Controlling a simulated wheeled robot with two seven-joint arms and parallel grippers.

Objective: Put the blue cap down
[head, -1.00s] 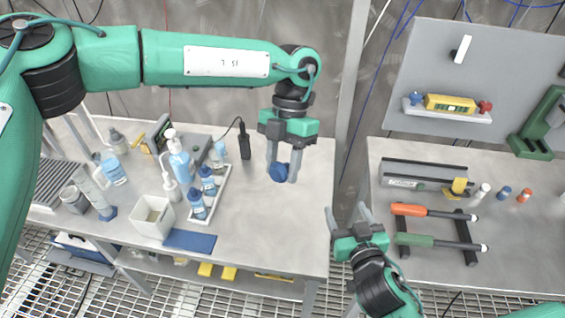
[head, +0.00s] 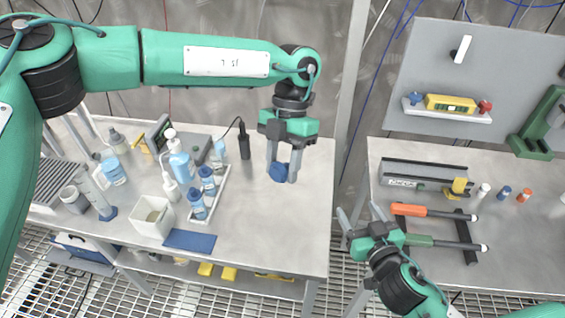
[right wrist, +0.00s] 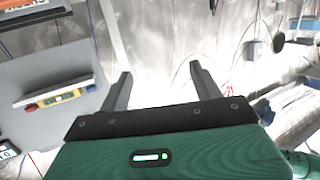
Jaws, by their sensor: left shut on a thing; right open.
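The blue cap (head: 278,173) is between the fingertips of my left gripper (head: 284,174) in the head view. My left gripper points down and is shut on the cap, over the right part of the left steel table (head: 290,230). I cannot tell whether the cap touches the table top. My right gripper (head: 358,218) is open and empty, near the gap between the two tables; its fingers also show in the right wrist view (right wrist: 160,90). A dark blue mat (head: 189,241) lies at the table's front edge.
Blue-capped bottles (head: 206,185) stand in a white tray (head: 218,205), left of the cap. A white square bin (head: 152,218) and a black handheld device (head: 244,143) are nearby. The table's right part is clear. Orange- and green-handled tools (head: 420,210) lie on the right table.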

